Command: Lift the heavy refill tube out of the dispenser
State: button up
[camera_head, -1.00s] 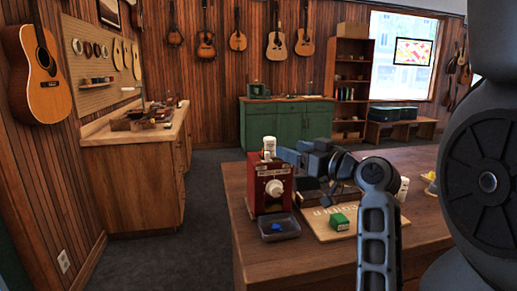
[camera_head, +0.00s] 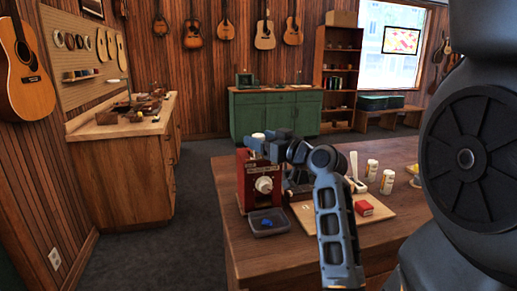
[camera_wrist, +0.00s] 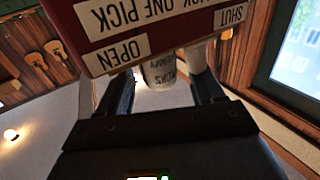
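The red dispenser (camera_head: 243,190) with its round white knob stands at the left end of the wooden table. A white refill tube (camera_head: 257,137) shows its top above the dispenser. My gripper (camera_head: 268,149) is beside the tube, over the dispenser. In the wrist view, the two dark fingers (camera_wrist: 163,88) are spread apart. The dispenser's labelled red face (camera_wrist: 140,25) fills the top and partly hides the tube.
Two white containers (camera_head: 371,171) and (camera_head: 388,181) and a white upright object (camera_head: 354,166) stand to the right.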

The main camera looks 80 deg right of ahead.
jog(key=c, duration=1.1)
jog(key=shift+r, duration=0.1)
